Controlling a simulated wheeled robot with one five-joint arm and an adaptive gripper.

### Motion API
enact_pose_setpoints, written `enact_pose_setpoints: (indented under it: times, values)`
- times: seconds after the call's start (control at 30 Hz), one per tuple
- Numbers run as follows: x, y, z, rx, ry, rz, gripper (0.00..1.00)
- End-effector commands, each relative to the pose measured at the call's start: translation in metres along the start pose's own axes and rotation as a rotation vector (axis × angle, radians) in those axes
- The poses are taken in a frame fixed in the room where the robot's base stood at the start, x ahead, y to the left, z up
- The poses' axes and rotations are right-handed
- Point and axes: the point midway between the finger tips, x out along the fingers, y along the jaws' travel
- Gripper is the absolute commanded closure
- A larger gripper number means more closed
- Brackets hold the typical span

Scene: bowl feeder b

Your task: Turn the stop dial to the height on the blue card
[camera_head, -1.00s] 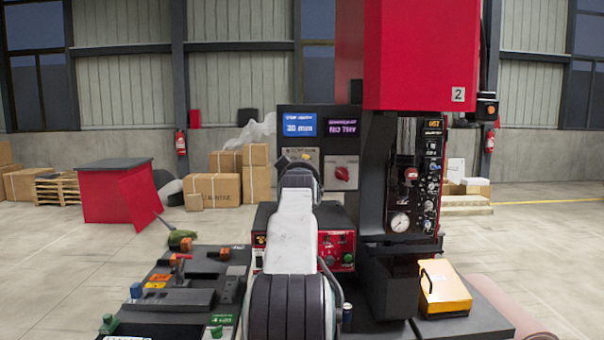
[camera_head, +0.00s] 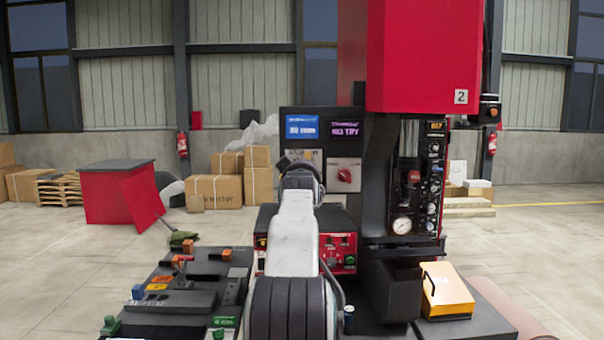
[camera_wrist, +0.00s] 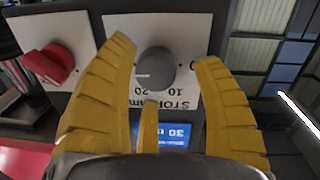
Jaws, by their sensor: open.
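The stop dial (camera_wrist: 155,69) is a round grey knob with a white pointer line on a pale plate marked "STOP mm", 10 and 20. In the wrist view the plate appears upside down and the pointer line lies toward the left. My gripper (camera_wrist: 164,54) is open, its yellow fingers spread on both sides of the dial and a third finger below it. I cannot tell whether any finger touches it. The blue card (camera_head: 302,126) shows "30" and small text; its lower part also shows in the wrist view (camera_wrist: 176,133).
A red knob (camera_wrist: 50,65) on its own white plate is beside the dial; it also shows in the head view (camera_head: 344,175). A purple card (camera_head: 346,127) hangs beside the blue one. The red press (camera_head: 420,55) stands at right. A control box (camera_head: 338,250) is below.

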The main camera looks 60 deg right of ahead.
Motion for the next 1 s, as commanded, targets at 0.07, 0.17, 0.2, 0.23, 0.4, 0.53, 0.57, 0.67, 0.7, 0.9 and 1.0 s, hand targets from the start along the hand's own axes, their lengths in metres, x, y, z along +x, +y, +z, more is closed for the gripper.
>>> enact_pose_setpoints:
  times: [0.07, 0.17, 0.2, 0.23, 0.4, 0.53, 0.57, 0.67, 0.7, 0.9, 1.0]
  values:
    - [0.000, 0.000, 0.001, 0.000, -0.002, 0.000, 0.39]
    - [-0.003, 0.000, 0.001, 0.000, -0.002, 0.000, 0.39]
    - [-0.005, 0.000, 0.001, 0.000, -0.003, 0.000, 0.39]
    - [-0.006, 0.000, 0.001, 0.000, -0.004, 0.000, 0.39]
    - [-0.022, 0.001, 0.000, 0.000, -0.002, 0.000, 0.39]
    - [-0.040, 0.000, 0.000, 0.000, -0.001, 0.000, 0.39]
    - [-0.044, 0.000, 0.001, 0.000, -0.002, 0.000, 0.39]
    - [-0.059, 0.000, 0.000, 0.000, 0.000, 0.000, 0.39]
    - [-0.065, 0.000, 0.000, 0.000, -0.001, 0.000, 0.39]
    - [-0.092, 0.000, -0.001, 0.000, 0.001, 0.000, 0.39]
    - [-0.103, 0.000, 0.000, 0.000, 0.001, 0.000, 0.39]
